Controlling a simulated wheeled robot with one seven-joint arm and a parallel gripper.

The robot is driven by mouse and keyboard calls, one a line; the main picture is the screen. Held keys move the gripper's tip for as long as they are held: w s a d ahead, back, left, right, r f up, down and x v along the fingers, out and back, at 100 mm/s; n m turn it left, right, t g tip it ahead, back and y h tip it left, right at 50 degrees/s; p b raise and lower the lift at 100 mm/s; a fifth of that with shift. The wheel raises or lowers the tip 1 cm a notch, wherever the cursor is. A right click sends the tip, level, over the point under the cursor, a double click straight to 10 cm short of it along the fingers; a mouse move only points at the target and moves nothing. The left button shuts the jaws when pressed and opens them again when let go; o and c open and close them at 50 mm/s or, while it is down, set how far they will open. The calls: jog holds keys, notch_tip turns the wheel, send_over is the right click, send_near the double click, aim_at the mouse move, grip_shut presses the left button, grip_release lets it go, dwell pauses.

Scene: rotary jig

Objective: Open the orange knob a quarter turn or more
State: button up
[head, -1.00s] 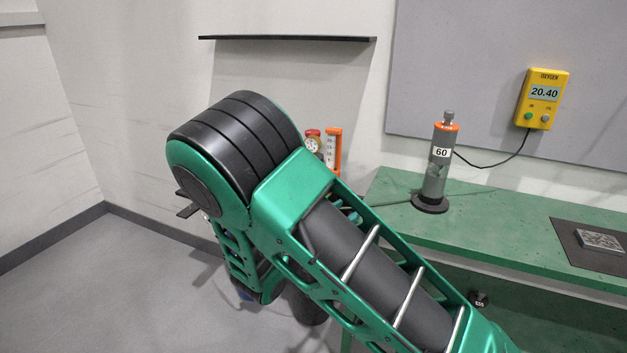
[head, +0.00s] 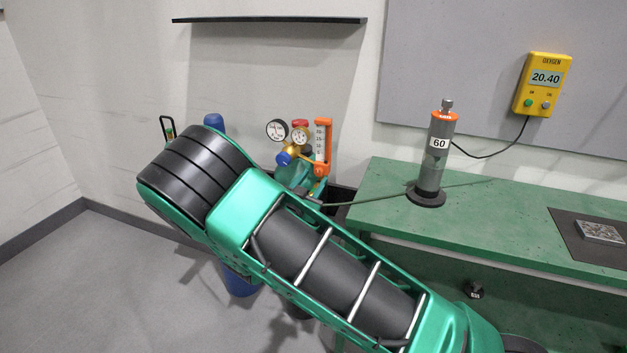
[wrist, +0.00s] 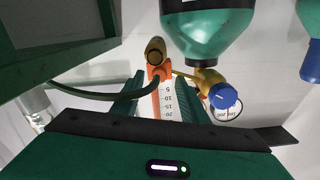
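The orange knob (head: 321,169) is at the lower end of an upright orange flowmeter (head: 322,138) in the head view, just beyond my arm. In the wrist view, the picture is upside down and the orange part (wrist: 159,72) sits above the white scale, with a brass end and a dark hose beside it. My gripper (wrist: 163,88) shows there as two green fingers, spread apart and empty. The flowmeter appears between them, but I cannot tell how far beyond the tips it is.
Two round gauges (head: 288,130) and a blue knob (head: 284,158) sit left of the flowmeter. A green cylinder (wrist: 207,30) is close in the wrist view. A green bench (head: 470,215) with a grey canister (head: 433,160) stands to the right. Open floor lies left.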

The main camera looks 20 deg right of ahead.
jog(key=shift+x, duration=0.9)
grip_shut()
